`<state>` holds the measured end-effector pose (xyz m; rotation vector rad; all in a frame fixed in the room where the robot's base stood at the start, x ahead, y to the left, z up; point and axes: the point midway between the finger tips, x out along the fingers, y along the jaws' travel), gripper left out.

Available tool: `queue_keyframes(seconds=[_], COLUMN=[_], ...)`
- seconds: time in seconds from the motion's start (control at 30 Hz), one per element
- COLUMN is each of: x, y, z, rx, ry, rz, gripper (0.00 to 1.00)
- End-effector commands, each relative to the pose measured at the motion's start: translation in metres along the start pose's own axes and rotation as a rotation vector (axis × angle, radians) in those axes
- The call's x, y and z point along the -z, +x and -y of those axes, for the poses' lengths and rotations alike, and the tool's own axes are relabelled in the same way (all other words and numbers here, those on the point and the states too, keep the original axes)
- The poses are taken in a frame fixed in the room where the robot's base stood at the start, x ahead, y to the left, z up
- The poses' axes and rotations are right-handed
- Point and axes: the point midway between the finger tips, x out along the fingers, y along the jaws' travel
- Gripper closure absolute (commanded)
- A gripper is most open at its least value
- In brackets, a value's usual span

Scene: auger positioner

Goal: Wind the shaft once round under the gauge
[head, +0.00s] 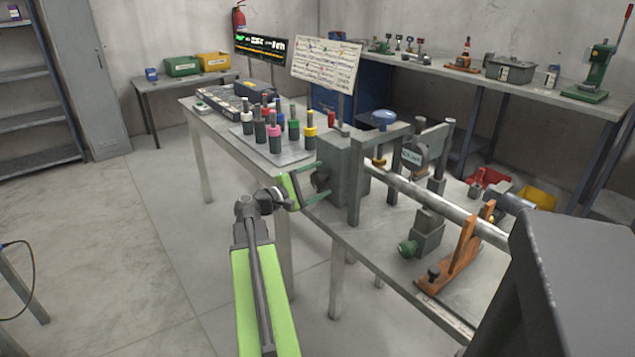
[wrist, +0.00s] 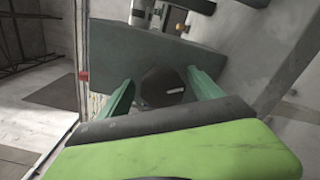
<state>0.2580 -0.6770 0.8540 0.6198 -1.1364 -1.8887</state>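The long silver shaft (head: 432,198) runs from a grey headstock block (head: 347,165) toward the lower right. A dark grey gauge (head: 416,154) with a small pale display hangs from a stand above the shaft. A dark knob (head: 321,180) sticks out of the headstock's near left face. In the wrist view the knob (wrist: 161,87) looks many-sided. My gripper (head: 314,183) is at this face with its green fingers open, one on each side of the knob. In the wrist view a gap shows between the knob and each finger of my gripper (wrist: 160,90). The knob's lower part is hidden.
An orange bracket (head: 463,248) supports the shaft at the right, and a grey-green block (head: 425,236) stands below it. A plate with several coloured-top pegs (head: 274,155) stands left of the headstock. The floor left of the bench (head: 190,108) is clear.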

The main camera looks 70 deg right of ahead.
Motion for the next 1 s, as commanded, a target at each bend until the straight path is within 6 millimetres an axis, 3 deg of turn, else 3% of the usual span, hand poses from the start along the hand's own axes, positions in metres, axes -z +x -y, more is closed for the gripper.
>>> queue_keyframes(seconds=[0.23, 0.37, 0.8, 1.0], x=[-0.001, -0.001, 0.001, 0.001], y=[-0.002, -0.017, -0.136, -0.168], z=[0.001, 0.002, 0.0, 0.0], rx=[0.003, 0.002, 0.0, 0.001], ry=[0.0, 0.0, 0.0, 0.0], rz=[0.001, 0.0, -0.003, -0.001], gripper=[0.26, 0.26, 0.26, 0.26])
